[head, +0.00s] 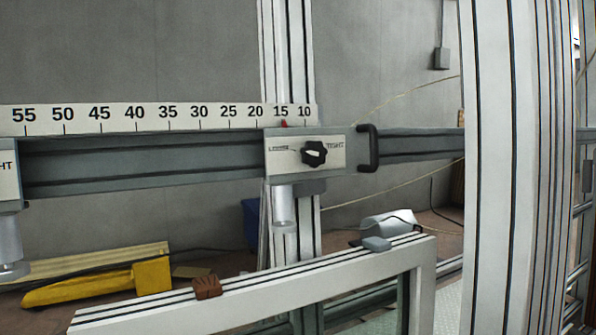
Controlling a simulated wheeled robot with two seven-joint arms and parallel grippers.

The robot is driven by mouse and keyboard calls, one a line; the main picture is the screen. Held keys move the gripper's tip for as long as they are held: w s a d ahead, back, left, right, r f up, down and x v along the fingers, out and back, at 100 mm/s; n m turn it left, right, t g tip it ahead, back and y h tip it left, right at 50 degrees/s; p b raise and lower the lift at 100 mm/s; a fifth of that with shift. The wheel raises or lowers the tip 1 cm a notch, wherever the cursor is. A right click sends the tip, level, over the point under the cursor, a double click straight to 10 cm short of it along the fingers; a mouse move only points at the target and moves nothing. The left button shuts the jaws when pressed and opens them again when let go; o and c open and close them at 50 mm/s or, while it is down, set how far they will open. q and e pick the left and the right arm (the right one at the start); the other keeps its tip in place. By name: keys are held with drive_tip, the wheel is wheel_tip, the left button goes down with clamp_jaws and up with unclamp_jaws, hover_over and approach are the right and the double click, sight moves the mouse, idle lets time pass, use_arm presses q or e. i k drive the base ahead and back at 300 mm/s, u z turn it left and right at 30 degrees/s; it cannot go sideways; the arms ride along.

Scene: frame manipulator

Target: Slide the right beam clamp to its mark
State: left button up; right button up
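The right beam clamp (283,165) is a pale plate-faced block on the grey horizontal beam (140,158). Its face has a black knob (314,153) between the words LOOSE and TIGHT; which word it points to is hard to tell. A black handle (370,148) is on its right side. A small red pointer (284,124) on its top edge is near the 15 of the white scale (182,117). A pale cylinder (285,208) hangs below it. The left clamp (8,172) is cut off at the left edge. Neither gripper is in view.
A pale frame (160,313) stands below the beam, with a brown wrap (207,287) and a grey-blue piece (376,243) on its top rail. A wide upright profile (490,200) blocks the right side. A yellow object (100,285) lies lower left.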

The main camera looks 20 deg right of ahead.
sight(351, 150)
drive_tip(key=u, duration=1.4)
drive_tip(key=k, duration=1.2)
drive_tip(key=z, duration=0.9)
